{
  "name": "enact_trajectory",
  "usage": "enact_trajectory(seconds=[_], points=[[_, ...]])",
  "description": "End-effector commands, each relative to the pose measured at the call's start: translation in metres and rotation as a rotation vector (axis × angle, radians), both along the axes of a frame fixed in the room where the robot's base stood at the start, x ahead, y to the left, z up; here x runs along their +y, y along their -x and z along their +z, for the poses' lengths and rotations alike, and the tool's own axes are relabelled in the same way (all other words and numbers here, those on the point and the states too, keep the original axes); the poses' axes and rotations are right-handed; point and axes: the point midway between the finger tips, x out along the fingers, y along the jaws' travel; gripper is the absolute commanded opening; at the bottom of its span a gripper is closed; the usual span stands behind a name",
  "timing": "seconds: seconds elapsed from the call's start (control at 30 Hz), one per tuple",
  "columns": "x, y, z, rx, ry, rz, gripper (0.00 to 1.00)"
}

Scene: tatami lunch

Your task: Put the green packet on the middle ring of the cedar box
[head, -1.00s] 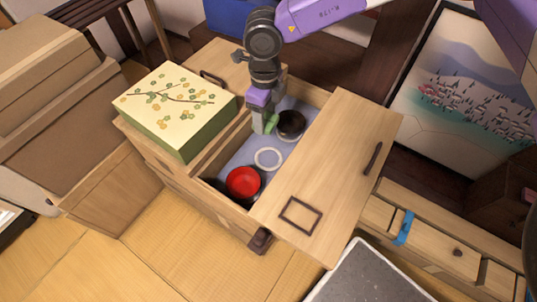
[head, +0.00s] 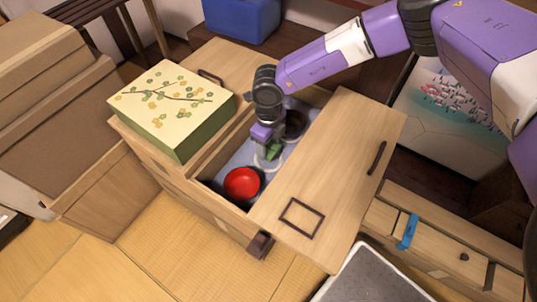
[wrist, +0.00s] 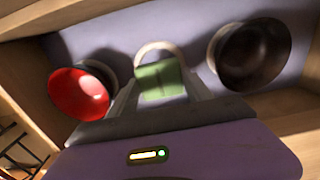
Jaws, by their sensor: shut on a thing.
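The open cedar box (head: 192,192) has a lilac-grey floor. On the floor, a white ring (wrist: 150,48) lies between a red bowl and a dark bowl, and a bit of it shows in the head view (head: 260,161). My gripper (head: 269,157) is down inside the box, shut on the green packet (head: 274,152). In the wrist view the packet (wrist: 161,80) sits between the two fingers and covers part of the ring. I cannot tell whether the packet touches the ring.
The red bowl (head: 241,183) and dark bowl (head: 295,124) stand close on either side. A wooden lid (head: 345,150) covers the box's right side. A flowered green box (head: 170,97) sits on its left top. The box walls are close around my gripper.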

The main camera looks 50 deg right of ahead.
Motion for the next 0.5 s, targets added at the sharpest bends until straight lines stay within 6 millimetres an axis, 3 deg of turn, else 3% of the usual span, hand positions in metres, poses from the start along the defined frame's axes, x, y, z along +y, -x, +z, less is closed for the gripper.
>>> enact_trajectory(seconds=[0.33,0.5], points=[[0.001,0.000,-0.040,0.000,-0.002,-0.001,0.20],[0.000,0.000,-0.044,0.000,0.000,0.001,0.20]])
